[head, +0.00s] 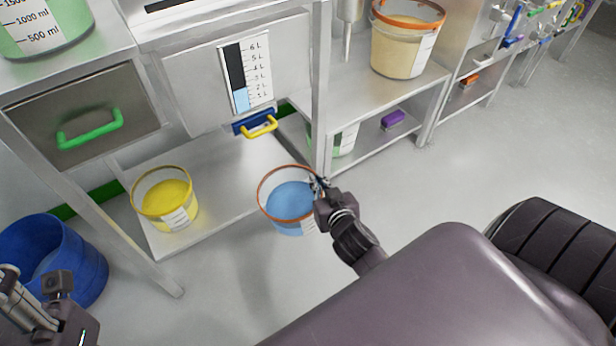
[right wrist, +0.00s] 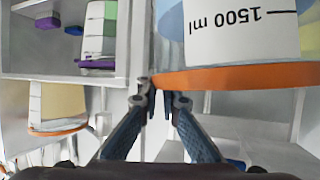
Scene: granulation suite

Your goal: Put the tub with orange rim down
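A clear tub with an orange rim (head: 290,222) holds blue contents and has a white label. It appears held upright in the air, in front of the lower shelf of the steel bench. My right gripper (head: 318,186) is shut on its rim at the right side. In the right wrist view, the fingertips (right wrist: 162,98) meet at the end of the orange rim (right wrist: 235,77), beside the "1500 ml" label. A second orange-rimmed tub (head: 398,48), with beige contents, stands on the bench top. My left gripper (head: 38,298) is at the lower left, partly cut off; its opening is unclear.
A yellow tub (head: 165,200) stands on the lower shelf (head: 225,175), with bare shelf to its right. A blue bin (head: 88,262) stands on the floor at left. A bench leg (head: 320,100) rises close behind the held tub. Open floor (head: 500,160) lies at right.

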